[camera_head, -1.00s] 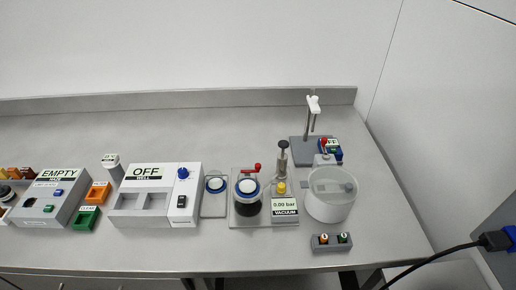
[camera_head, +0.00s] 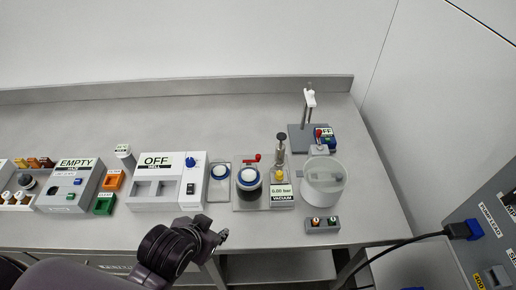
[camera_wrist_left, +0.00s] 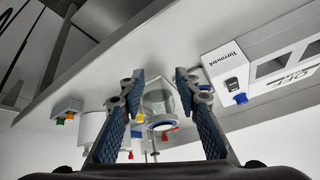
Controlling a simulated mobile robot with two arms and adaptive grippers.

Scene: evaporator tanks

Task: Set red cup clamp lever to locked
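The red clamp lever (camera_head: 252,158) sits at the back of a dark cup with a blue and white lid (camera_head: 248,178), on a grey base plate (camera_head: 240,206). It appears to point left from its red pivot. My right gripper is out of view.
Right of the cup stand a vacuum gauge (camera_head: 282,194) with a yellow knob and a clear round vessel (camera_head: 322,182). Left is a white box marked OFF (camera_head: 155,188). A two-button block (camera_head: 322,224) lies in front. Behind, the bench (camera_head: 200,120) is clear.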

